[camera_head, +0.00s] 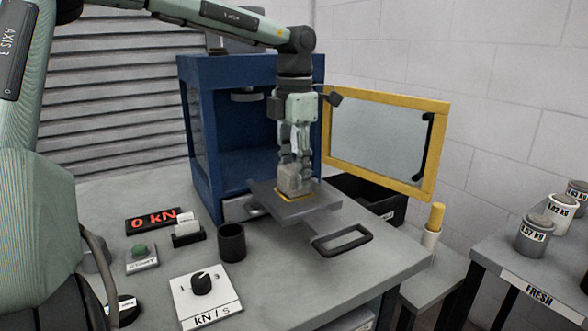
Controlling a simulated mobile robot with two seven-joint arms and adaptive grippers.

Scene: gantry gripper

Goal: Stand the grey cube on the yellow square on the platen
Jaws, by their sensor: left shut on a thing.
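The grey cube (294,182) is at the yellow square (303,197) on the platen (323,206), which is pulled out in front of the blue press (202,150). My left gripper (296,168) points down and is shut on the cube from above. The cube looks upright. Its underside is at or very close to the yellow square; I cannot tell whether it touches. The cube hides part of the square. My right gripper is not in view.
The press door with its yellow frame (428,175) stands open at the right. A black cup (231,242), a dial box (204,290), a green button box (141,257) and a red display (153,219) stand at left front. Labelled pots (535,234) stand on the right table.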

